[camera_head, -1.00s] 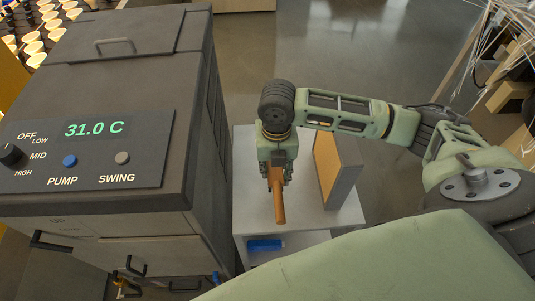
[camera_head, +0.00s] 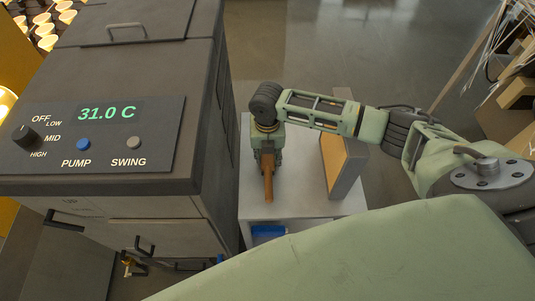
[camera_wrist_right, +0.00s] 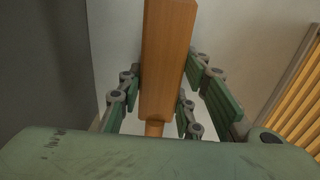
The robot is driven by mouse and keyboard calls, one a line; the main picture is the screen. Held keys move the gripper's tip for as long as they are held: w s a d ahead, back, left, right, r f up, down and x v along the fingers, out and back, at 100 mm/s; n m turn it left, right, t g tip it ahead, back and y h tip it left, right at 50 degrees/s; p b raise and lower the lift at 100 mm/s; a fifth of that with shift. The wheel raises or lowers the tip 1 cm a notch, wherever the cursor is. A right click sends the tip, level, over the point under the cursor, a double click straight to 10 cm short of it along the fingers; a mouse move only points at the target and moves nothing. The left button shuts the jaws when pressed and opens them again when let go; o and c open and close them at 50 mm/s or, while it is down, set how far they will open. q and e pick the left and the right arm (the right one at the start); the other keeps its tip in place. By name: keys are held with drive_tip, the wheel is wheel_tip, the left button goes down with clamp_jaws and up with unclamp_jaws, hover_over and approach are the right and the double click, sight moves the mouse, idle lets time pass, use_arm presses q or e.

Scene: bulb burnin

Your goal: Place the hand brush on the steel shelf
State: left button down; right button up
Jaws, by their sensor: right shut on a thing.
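The hand brush (camera_head: 268,186) is brown and wooden, and its handle points toward me in the head view. My right gripper (camera_head: 267,158) is shut on it. In the right wrist view, the brush's wooden body (camera_wrist_right: 166,60) lies between the finger linkages; its bristles are not visible. The steel shelf (camera_head: 302,190) is a light grey unit beside the dark machine. Brush and gripper are over the left part of its top. I cannot tell whether the brush touches the surface. My left gripper is not in view.
A box with a tan face (camera_head: 336,165) stands on the shelf's right side, right of my gripper. A blue item (camera_head: 268,231) lies on the lower level. The dark machine (camera_head: 190,100) rises close on the left. The shelf top between brush and box is bare.

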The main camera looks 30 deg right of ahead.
drive_tip(key=shift+f, duration=0.1)
drive_tip(key=o, duration=1.1)
wheel_tip(320, 180, up, 12)
drive_tip(key=b, duration=0.1)
idle(0.3)
